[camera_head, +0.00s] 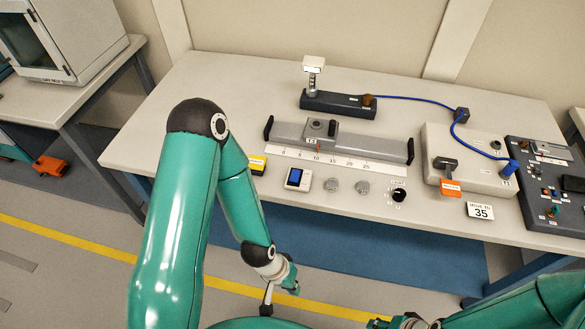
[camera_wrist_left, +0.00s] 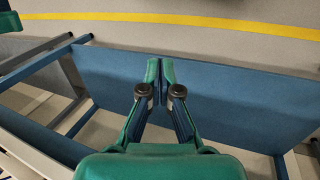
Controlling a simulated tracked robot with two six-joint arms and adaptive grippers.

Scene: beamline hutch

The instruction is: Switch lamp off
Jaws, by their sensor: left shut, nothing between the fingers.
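A small lamp-like unit with a white head (camera_head: 313,64) on a short post stands on a dark base (camera_head: 338,103) at the back of the bench. A brown knob (camera_head: 367,99) sits at the base's right end. A black dial (camera_head: 398,195) on a white plate is near the bench's front edge; its label is too small to read. My left gripper (camera_head: 284,284) is low in front of the bench, apart from everything on it. In the left wrist view its fingers (camera_wrist_left: 160,68) are shut and empty. My right arm shows at the lower right; its fingers cannot be made out.
A slide rail (camera_head: 375,145) with a scale lies mid-bench. A beige box (camera_head: 485,175) with an orange-tagged lever, a blue cable and a dark panel (camera_head: 545,190) stand right. The bench's front edge is close.

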